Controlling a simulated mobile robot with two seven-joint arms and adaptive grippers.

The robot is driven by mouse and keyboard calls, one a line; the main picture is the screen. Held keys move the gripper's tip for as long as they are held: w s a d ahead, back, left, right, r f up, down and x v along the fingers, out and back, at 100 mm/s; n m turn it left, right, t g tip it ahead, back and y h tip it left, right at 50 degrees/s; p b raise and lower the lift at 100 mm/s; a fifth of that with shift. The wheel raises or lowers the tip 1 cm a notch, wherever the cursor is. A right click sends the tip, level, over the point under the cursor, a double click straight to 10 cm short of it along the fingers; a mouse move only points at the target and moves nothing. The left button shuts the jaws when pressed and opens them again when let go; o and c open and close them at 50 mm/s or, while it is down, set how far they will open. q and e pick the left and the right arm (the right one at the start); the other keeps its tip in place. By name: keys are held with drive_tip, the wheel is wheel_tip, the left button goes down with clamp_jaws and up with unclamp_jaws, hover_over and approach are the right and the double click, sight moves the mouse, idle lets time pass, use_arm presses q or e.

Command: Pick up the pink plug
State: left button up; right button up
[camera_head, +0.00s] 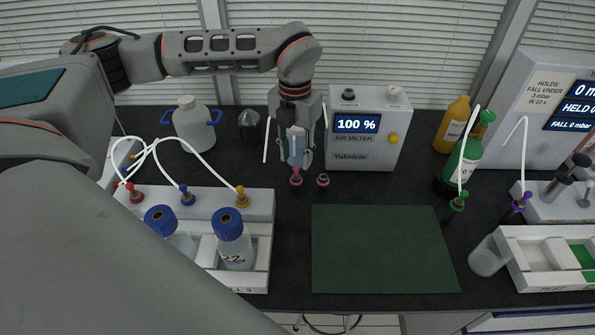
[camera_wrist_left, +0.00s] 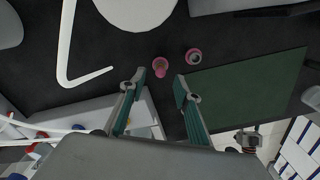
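Two small pink pieces stand on the dark bench; I cannot tell for sure which is the pink plug. The left pink piece (camera_head: 296,181) is just below my left gripper (camera_head: 297,165), which points down. The right pink piece (camera_head: 323,180) is a little to its right. In the left wrist view, the left piece (camera_wrist_left: 160,67) lies just beyond the gap of my gripper (camera_wrist_left: 160,82), whose fingers are apart with nothing between them. The right piece (camera_wrist_left: 194,58) lies outside the right finger and looks like a ring with a dark centre. My right gripper is not in view.
The air meter (camera_head: 368,133) stands behind the pink pieces. A green mat (camera_head: 385,250) lies in front to the right. A white rack (camera_head: 262,255) with blue-capped bottles is at front left. White tubes (camera_head: 266,138) rise nearby.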

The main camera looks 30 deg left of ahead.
sight(296, 166)
use_arm(q)
wheel_tip(296, 166, down, 5)
drive_tip(key=shift+d+r+p, duration=0.1)
drive_tip(key=shift+p, duration=0.3)
clamp_jaws()
drive_tip(key=shift+r, duration=0.1)
